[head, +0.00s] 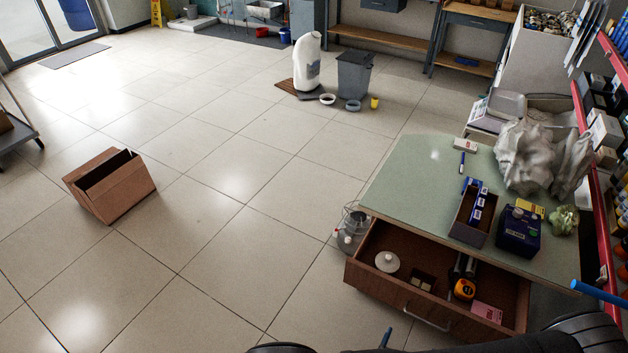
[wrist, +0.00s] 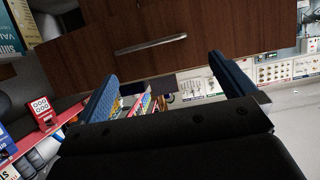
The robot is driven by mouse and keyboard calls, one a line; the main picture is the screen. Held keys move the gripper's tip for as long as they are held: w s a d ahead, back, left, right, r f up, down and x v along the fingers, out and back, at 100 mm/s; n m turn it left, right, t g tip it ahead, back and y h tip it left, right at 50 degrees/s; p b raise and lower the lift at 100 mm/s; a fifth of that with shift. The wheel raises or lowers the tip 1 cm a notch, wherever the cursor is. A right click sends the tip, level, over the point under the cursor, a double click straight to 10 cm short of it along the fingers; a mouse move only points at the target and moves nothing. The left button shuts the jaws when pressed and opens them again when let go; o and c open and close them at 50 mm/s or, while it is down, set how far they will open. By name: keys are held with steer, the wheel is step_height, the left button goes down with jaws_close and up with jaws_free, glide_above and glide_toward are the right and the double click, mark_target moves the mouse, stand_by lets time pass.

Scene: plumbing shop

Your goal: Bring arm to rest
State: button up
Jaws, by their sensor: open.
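My gripper (head: 492,312) is at the bottom right of the head view, its blue fingers spread wide apart with nothing between them. In the wrist view my gripper (wrist: 162,84) is also open and empty. It faces the brown drawer front (wrist: 220,25) with its metal handle (wrist: 150,45), apart from the handle as far as I can tell. In the head view the drawer (head: 376,296) is pulled out from under the green counter (head: 410,180). It holds a white round part (head: 387,262), a yellow-black tape measure (head: 464,289) and a pink item (head: 486,312).
On the counter stand an open box (head: 474,222), a dark blue box (head: 518,232) and crumpled plastic (head: 535,155). A red-edged shelf rack (head: 592,180) borders the right. A cardboard box (head: 110,185) lies on the floor at left. The middle floor is clear.

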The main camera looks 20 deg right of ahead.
steer(key=x, duration=0.5)
steer(key=shift+v, duration=4.8)
steer(key=s+d+f+g+y, duration=0.1)
steer(key=s+d+f+g, duration=0.2)
steer(key=d, duration=0.5)
steer(key=s+d+f+g+y, duration=0.1)
steer(key=s+d+f+g, duration=0.15)
steer(key=s+d, duration=0.4)
steer(key=d+r+m+g, duration=0.2)
steer(key=d+r, duration=0.3)
steer(key=d, duration=0.3)
steer(key=d+r+m+g, duration=0.2)
steer(key=d+r, duration=0.3)
steer(key=d, duration=0.3)
steer(key=shift+w+r+m+y, duration=0.25)
steer(key=shift+r+m+y, duration=0.15)
steer(key=shift+m, duration=0.1)
